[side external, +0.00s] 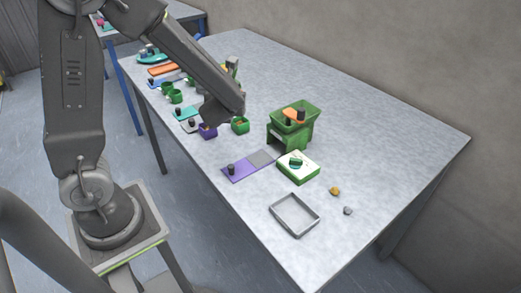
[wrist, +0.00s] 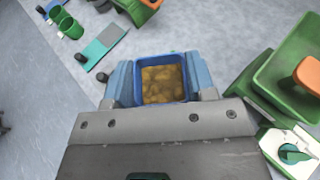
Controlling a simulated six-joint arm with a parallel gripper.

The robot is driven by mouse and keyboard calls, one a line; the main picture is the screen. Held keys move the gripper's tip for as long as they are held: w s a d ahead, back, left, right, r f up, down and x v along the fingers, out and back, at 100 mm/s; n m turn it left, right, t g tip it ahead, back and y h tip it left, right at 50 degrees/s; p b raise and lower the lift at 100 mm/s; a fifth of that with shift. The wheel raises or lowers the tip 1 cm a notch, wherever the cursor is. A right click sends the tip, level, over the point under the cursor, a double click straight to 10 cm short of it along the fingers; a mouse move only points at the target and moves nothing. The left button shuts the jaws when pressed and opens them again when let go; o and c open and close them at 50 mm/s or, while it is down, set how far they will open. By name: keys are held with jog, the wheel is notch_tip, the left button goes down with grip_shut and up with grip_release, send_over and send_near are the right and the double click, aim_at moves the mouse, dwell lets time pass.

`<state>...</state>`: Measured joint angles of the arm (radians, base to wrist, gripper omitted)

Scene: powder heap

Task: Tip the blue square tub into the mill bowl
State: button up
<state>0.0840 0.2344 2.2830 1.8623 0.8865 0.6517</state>
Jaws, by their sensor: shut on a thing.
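The blue square tub (wrist: 162,101) holds a brown-yellow powder heap and sits upright between the fingers of my gripper (wrist: 161,80) in the wrist view. My gripper (side external: 225,112) is shut on it, low over the table in the side view, where the arm hides much of it. The green mill (side external: 288,134) stands to the right of my gripper, with its square bowl (side external: 308,111) on top. An orange piece lies in the bowl. In the wrist view the bowl (wrist: 268,75) is at the right, apart from the tub.
A green-and-white box with a dial (side external: 298,176) stands before the mill. A purple-and-grey board (side external: 240,170) and an empty grey tray (side external: 294,215) lie nearer the front. Small green cups (side external: 175,96) and boards stand at the left.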

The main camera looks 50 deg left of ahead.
jog(key=w+d+r+m+t+h, duration=0.1)
jog(key=w+d+m+t+h, duration=0.4)
jog(key=d, duration=0.6)
jog(key=w+d+r+n+g+y, duration=0.2)
jog(key=w+r+n+g+y, duration=0.5)
jog(key=r, duration=0.7)
notch_tip(320, 180, down, 7)
jog(key=w+a+g+h, duration=0.1)
jog(key=g+h, duration=0.4)
jog(key=h, duration=0.7)
jog(key=w+a+n+g+h, duration=0.1)
jog(key=g+h, duration=0.5)
jog(key=h, duration=0.6)
jog(key=shift+w+a+f, duration=0.2)
jog(key=shift+w+a, duration=0.1)
